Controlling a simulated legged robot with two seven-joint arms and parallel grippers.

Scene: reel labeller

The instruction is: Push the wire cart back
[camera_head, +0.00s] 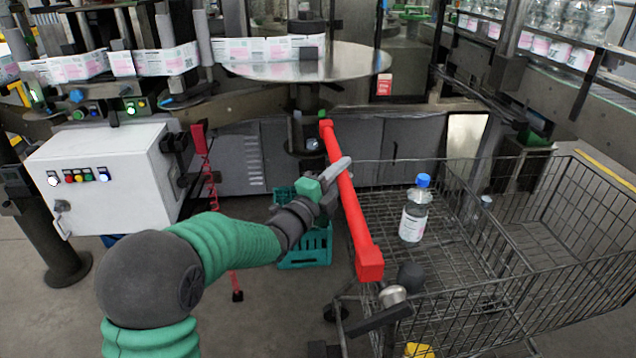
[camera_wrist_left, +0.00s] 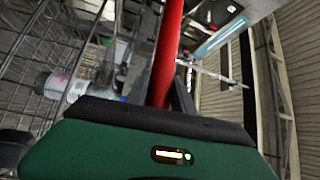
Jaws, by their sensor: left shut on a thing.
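The wire cart (camera_head: 560,290) stands at the right in the head view, a dark mesh basket with a red handle bar (camera_head: 357,225) along its left end. My left gripper (camera_head: 335,180) is shut on the red handle bar, around its middle part. In the left wrist view the red bar (camera_wrist_left: 166,50) runs up from between the fingers, with the cart's mesh (camera_wrist_left: 30,50) to the left. The fingertips are partly hidden there by the gripper's green body.
A clear bottle with a blue cap (camera_head: 412,220) stands in the cart. A teal crate (camera_head: 310,247) sits on the floor left of the handle. The labelling machine's round table (camera_head: 345,62) and grey cabinets are behind. A white control box (camera_head: 105,180) is at the left.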

